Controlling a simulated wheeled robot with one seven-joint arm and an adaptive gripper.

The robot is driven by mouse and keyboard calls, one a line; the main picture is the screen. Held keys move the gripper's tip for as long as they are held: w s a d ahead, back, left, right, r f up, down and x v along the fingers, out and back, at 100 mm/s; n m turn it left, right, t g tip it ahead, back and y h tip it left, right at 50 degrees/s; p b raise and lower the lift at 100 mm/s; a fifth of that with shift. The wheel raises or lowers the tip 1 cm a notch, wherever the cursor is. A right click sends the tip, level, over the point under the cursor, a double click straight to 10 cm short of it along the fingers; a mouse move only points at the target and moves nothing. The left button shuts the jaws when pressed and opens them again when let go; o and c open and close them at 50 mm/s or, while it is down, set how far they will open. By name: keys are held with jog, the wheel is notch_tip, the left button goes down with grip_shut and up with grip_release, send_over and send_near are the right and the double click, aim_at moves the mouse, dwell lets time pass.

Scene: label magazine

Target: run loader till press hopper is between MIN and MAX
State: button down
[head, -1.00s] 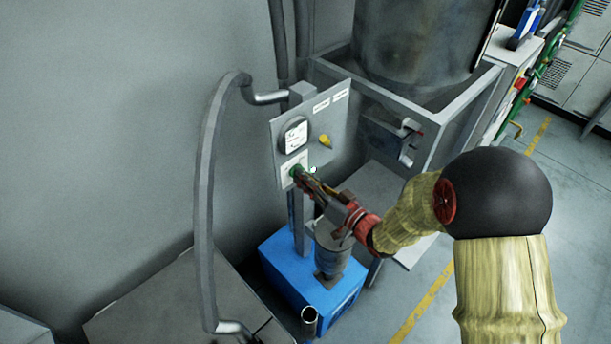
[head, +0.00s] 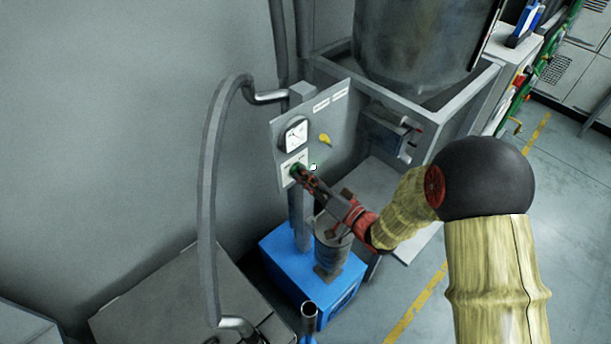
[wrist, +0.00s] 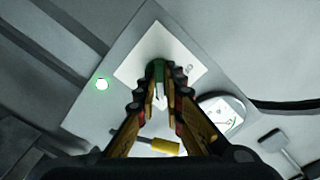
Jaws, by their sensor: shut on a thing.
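My gripper (head: 304,174) is at the grey control panel (head: 345,98) on its post, shut on a small green knob (wrist: 158,70). The knob sits on a white label plate (wrist: 190,62) and is partly hidden by the fingers. A round lit button or lamp with a green rim (wrist: 102,84) is beside the plate; it shows as a white-green spot in the head view (head: 313,167). A round white gauge (head: 296,134) is above the knob; its markings are too small to read. A yellow handle (head: 325,140) is to its right. The large metal hopper (head: 415,45) stands in a frame behind.
A blue base unit (head: 287,262) with a grey cylinder (head: 330,245) stands below my gripper. A grey hose (head: 207,200) arches at left. A low grey box (head: 175,300) is front left. Open floor (head: 420,310) lies to the right.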

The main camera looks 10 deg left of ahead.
jog(key=c, duration=1.9)
grip_release()
jog(key=v, duration=1.2)
